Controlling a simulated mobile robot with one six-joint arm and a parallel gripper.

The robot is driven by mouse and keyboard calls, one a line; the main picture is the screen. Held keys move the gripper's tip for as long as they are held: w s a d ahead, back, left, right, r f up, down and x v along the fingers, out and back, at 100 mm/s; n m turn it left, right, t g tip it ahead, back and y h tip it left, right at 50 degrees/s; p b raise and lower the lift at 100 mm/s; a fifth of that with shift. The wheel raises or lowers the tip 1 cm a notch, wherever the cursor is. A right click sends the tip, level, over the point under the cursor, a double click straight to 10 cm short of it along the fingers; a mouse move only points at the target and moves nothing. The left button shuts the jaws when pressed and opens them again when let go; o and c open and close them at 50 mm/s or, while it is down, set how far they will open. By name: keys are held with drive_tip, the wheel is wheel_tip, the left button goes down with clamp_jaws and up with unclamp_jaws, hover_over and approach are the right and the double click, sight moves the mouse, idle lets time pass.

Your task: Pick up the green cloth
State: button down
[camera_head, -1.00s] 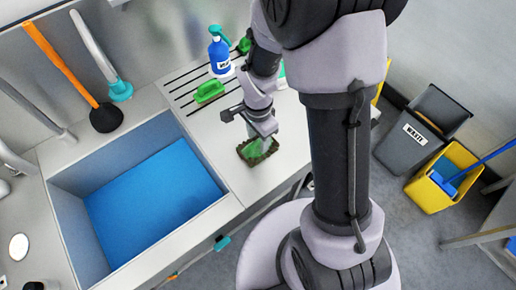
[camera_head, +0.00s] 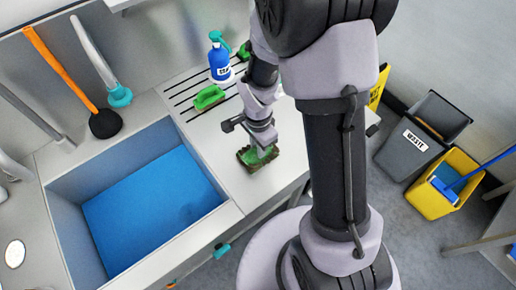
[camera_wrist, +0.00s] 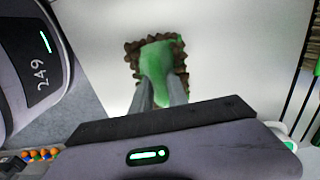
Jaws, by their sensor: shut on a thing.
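The green cloth (camera_head: 246,159), with a ragged brown edge, is on the pale counter (camera_head: 236,178) just right of the sink. In the wrist view the cloth (camera_wrist: 157,56) lies ahead of and between the two grey fingers of my gripper (camera_wrist: 162,88). My gripper (camera_head: 266,153) points down onto the cloth in the head view and is shut on it. The fingers hide part of the cloth. I cannot tell whether the cloth is clear of the counter.
A sink (camera_head: 62,215) with a blue bottom is at left. A green brush (camera_head: 208,97) and a blue spray bottle (camera_head: 220,66) stand on the slotted drainer behind. A plunger (camera_head: 105,123) is at back left. A grey waste bin (camera_head: 402,153) and yellow bucket (camera_head: 432,196) are at right.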

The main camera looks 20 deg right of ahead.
wheel_tip(320, 180, up, 4)
drive_tip(key=shift+f+p, duration=0.15)
drive_tip(key=shift+p, duration=0.55)
drive_tip(key=s+a, duration=0.1)
drive_tip(key=s, duration=0.2)
drive_tip(key=s+a, duration=0.2)
drive_tip(key=s, duration=0.1)
drive_tip(key=s+a, duration=0.2)
drive_tip(key=s, duration=0.1)
drive_tip(key=shift+r, duration=0.3)
drive_tip(key=f+b, duration=0.1)
drive_tip(key=b, duration=0.1)
drive_tip(key=shift+s+a+b, duration=0.25)
drive_tip(key=shift+s+b, duration=0.1)
drive_tip(key=s+b, duration=0.1)
drive_tip(key=b, duration=0.4)
drive_tip(key=shift+s+a+r, duration=0.1)
drive_tip(key=shift+s+a, duration=0.3)
drive_tip(key=shift+s+a+r+b, duration=0.3)
drive_tip(key=shift+s+a+b, duration=0.05)
drive_tip(key=shift+s, duration=0.3)
drive_tip(key=shift+s+a+r+b, duration=0.3)
drive_tip(key=shift+s, duration=0.3)
drive_tip(key=shift+r, duration=0.1)
drive_tip(key=c, duration=2.1)
unclamp_jaws()
clamp_jaws()
